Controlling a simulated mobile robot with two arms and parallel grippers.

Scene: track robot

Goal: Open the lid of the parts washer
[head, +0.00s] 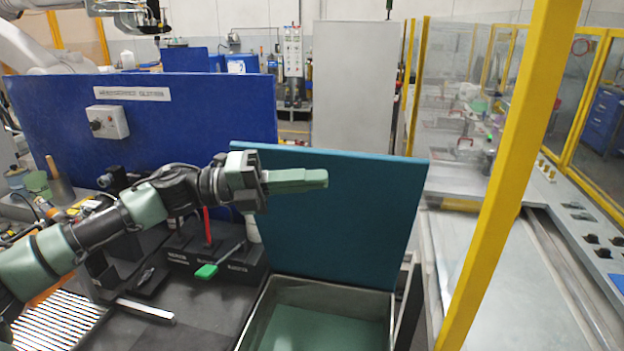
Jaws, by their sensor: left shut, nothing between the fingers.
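The parts washer is an open metal tub (256,318) with a green inside at the bottom centre of the head view. Its teal lid (350,225) stands raised, nearly upright, at the back of the tub. My left gripper (322,178) is shut and empty, its fingers pointing right in front of the upper part of the lid. I cannot tell whether the fingers touch the lid. My left forearm hides part of the bench behind it. My right gripper is not in the view.
A dark bench (195,325) left of the tub carries a black holder (215,262) with red- and green-handled tools. A blue panel (200,120) stands behind the bench. A yellow post (505,170) rises at the right, with a metal conveyor surface (500,265) beyond.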

